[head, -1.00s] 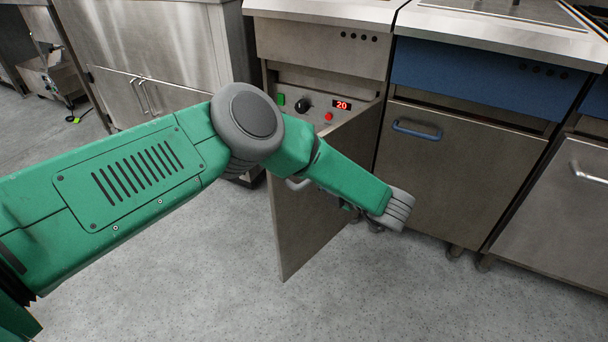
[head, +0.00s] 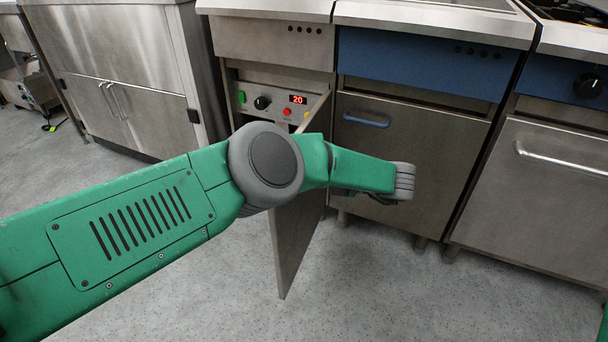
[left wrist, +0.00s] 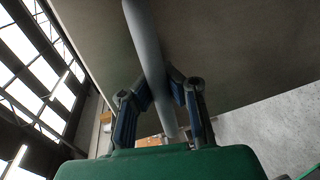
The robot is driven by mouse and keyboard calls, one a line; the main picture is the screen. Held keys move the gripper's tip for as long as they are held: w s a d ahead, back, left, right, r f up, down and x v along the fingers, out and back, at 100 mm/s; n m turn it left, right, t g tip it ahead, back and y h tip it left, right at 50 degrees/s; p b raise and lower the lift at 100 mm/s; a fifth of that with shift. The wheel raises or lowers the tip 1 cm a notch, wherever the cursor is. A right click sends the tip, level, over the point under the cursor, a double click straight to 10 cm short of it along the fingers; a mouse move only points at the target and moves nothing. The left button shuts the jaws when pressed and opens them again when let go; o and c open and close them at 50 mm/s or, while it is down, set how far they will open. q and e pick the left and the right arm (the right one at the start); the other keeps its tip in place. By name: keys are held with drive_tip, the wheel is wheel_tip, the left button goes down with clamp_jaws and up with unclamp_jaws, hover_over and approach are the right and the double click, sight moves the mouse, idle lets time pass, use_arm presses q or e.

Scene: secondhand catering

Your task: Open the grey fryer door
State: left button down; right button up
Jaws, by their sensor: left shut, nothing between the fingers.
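The grey fryer door (head: 292,245) stands swung out from its cabinet, seen almost edge-on below my left arm. In the left wrist view, a long grey handle bar (left wrist: 146,45) runs along the door face (left wrist: 225,50). My left gripper (left wrist: 162,85) is shut and empty, its fingertips close to the bar. I cannot tell whether they touch it. In the head view my left gripper is mostly hidden by the wrist. My right gripper is not in view.
The fryer's control panel (head: 270,98) shows a red "20". To the right stand a blue-topped cabinet with a blue-handled door (head: 410,140) and another steel door (head: 550,190). A steel cabinet (head: 120,70) stands left. The speckled floor (head: 390,290) in front is clear.

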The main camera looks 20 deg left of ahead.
use_arm(q)
drive_tip(key=c, duration=2.3)
unclamp_jaws()
drive_tip(key=shift+a, duration=0.3)
drive_tip(key=o, duration=0.8)
drive_tip(key=shift+c, duration=0.2)
drive_tip(key=shift+d, duration=0.2)
